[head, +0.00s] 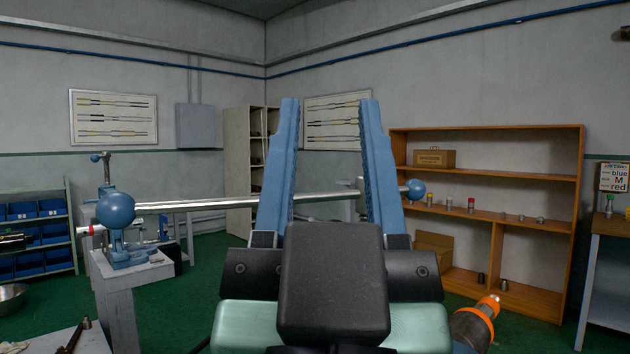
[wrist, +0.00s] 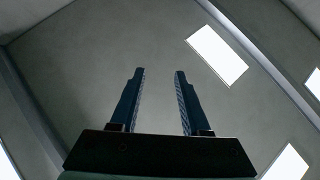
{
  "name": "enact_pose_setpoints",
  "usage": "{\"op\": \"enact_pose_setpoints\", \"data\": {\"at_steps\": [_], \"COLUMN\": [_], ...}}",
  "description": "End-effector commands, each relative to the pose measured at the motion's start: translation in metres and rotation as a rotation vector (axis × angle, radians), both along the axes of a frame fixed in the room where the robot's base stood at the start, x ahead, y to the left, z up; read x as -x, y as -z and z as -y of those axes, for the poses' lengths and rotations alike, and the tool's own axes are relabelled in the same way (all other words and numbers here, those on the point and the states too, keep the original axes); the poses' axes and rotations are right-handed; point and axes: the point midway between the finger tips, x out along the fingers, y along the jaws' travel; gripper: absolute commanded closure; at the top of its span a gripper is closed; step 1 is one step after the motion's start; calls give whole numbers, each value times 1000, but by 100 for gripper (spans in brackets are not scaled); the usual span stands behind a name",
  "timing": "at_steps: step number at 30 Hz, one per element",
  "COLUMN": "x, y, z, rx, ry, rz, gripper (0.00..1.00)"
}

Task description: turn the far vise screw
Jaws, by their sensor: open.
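My gripper (head: 328,105) stands large in the middle of the head view, fingers pointing up, spread apart and empty. The wrist view shows the same open fingers (wrist: 160,75) against the ceiling. A long silver bar (head: 205,202) crosses behind the fingers. It ends in a large blue ball (head: 116,209) at left and a smaller-looking blue ball (head: 416,189) at right. A blue vise (head: 135,254) sits on a grey stand (head: 118,305) at left, with a small upright screw and handle (head: 101,158) above. My gripper hides the middle; I cannot tell which vise the bar belongs to.
A wooden shelf (head: 487,212) with small parts stands at right. Blue bins (head: 40,210) fill a rack at left. A metal bowl (head: 12,297) and a bench corner (head: 90,338) are at lower left. Green floor (head: 190,295) shows between the stand and my gripper.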

Motion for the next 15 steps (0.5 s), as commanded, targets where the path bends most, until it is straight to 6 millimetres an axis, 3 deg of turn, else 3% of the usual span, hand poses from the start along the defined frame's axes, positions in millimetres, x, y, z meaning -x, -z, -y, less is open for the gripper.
{"op": "enact_pose_setpoints", "data": {"at_steps": [5, 8, 12, 15], "x": [-50, -88, -130, -151], "y": [-48, -71, -81, -77], "z": [43, 84, 132, 148], "rx": [-115, -261, -514, -706], "ry": [109, 192, 271, 299], "rz": [-138, -278, -498, -669], "gripper": [53, 53, 53, 53]}}
